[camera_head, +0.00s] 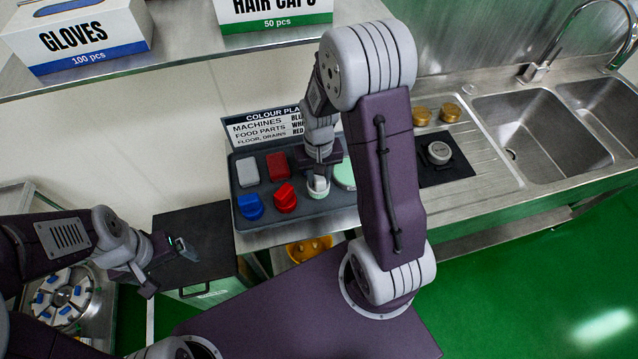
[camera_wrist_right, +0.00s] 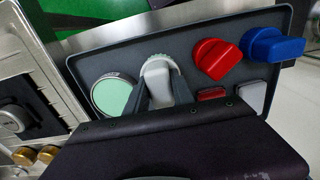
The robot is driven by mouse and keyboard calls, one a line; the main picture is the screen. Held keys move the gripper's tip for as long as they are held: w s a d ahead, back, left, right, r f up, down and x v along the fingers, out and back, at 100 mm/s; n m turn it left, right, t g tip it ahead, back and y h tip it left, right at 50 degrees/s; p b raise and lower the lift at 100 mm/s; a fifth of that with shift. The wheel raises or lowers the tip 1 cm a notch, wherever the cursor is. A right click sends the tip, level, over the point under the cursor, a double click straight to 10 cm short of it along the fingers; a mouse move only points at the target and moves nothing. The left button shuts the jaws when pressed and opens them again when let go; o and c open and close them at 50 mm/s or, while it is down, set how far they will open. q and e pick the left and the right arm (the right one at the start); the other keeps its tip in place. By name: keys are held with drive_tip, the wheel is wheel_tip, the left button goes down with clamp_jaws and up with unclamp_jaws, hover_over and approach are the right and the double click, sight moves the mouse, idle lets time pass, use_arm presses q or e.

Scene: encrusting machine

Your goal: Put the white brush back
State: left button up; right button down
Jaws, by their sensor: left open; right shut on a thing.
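The white brush (camera_head: 318,185) is at the front right part of the dark grey tray (camera_head: 241,219), and my right gripper (camera_head: 320,168) is shut on it from above. In the right wrist view the white brush (camera_wrist_right: 158,78) stands between the two fingers of my right gripper (camera_wrist_right: 160,98), over the tray (camera_wrist_right: 120,62). I cannot tell whether its base touches the tray floor. The fingers hide part of its sides. My left gripper (camera_head: 168,268) is open and empty at the lower left, over a dark cabinet top.
The tray also holds blue (camera_head: 250,206) and red (camera_head: 285,198) brushes, a grey block (camera_head: 247,171), a red block (camera_head: 277,166) and a pale green round thing (camera_head: 345,175). A colour sign (camera_head: 262,128) stands behind it. A sink (camera_head: 530,118) is at the right.

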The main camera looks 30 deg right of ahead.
wheel_tip(320, 180, down, 4)
drive_tip(key=shift+r, duration=0.15)
drive_tip(key=shift+f, duration=0.25)
drive_tip(key=c, duration=1.1)
unclamp_jaws()
drive_tip(key=shift+r, duration=0.1)
